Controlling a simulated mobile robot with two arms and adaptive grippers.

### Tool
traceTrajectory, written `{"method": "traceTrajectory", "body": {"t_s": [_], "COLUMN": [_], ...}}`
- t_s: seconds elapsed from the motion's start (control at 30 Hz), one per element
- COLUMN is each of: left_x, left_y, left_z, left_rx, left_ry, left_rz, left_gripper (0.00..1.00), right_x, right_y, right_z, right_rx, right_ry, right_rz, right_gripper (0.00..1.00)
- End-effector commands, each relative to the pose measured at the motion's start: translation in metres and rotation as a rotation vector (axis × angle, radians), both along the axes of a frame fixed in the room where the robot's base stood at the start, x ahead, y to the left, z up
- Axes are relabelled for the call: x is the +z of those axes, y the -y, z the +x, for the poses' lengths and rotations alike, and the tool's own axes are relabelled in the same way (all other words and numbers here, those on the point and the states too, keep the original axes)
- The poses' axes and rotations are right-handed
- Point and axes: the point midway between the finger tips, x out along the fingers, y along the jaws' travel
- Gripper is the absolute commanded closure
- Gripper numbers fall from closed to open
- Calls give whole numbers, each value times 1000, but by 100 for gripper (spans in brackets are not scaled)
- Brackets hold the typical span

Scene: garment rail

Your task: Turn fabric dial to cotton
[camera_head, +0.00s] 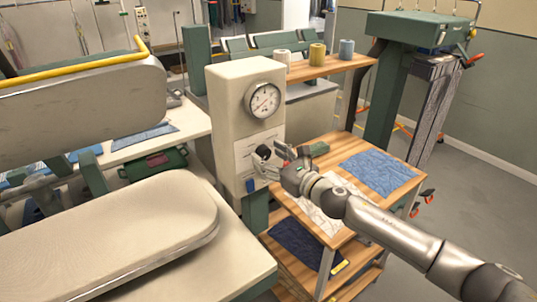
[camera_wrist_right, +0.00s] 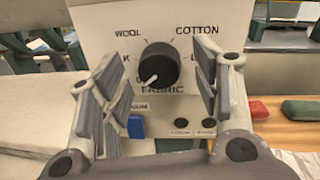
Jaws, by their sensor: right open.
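The fabric dial (camera_wrist_right: 160,65) is a round black knob on a white panel. Its pale pointer mark faces lower left, away from the COTTON label (camera_wrist_right: 197,30) at upper right. WOOL is at upper left and FABRIC below; side labels are partly hidden by my fingers. In the head view the dial (camera_head: 263,152) is on the front of the cream control box (camera_head: 226,118), under a gauge. My right gripper (camera_wrist_right: 163,88) is open, with one finger on each side of the dial; contact is not visible. My left gripper is not in view.
Below the dial are a blue switch (camera_wrist_right: 136,126) and two small black buttons. A wooden table (camera_head: 345,205) with folded blue cloth (camera_head: 378,173) stands at right. A pressing board (camera_head: 120,240) with a padded upper head (camera_head: 80,105) is at left.

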Motion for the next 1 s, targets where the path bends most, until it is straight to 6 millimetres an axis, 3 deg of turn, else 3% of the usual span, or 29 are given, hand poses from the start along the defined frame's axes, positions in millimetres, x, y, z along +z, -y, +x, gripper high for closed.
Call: {"method": "traceTrajectory", "body": {"t_s": [0.47, 0.8, 1.0], "left_x": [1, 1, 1], "left_y": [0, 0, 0], "left_z": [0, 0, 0], "left_rx": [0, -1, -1], "left_ry": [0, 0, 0], "left_rz": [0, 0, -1], "left_gripper": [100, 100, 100], "right_x": [0, 0, 0], "right_y": [-6, -6, -6], "right_z": [7, 7, 7], "right_rx": [-1, -1, -1], "right_ry": [-1, -1, -7], "right_rz": [1, 1, 11], "right_gripper": [44, 87, 88]}}
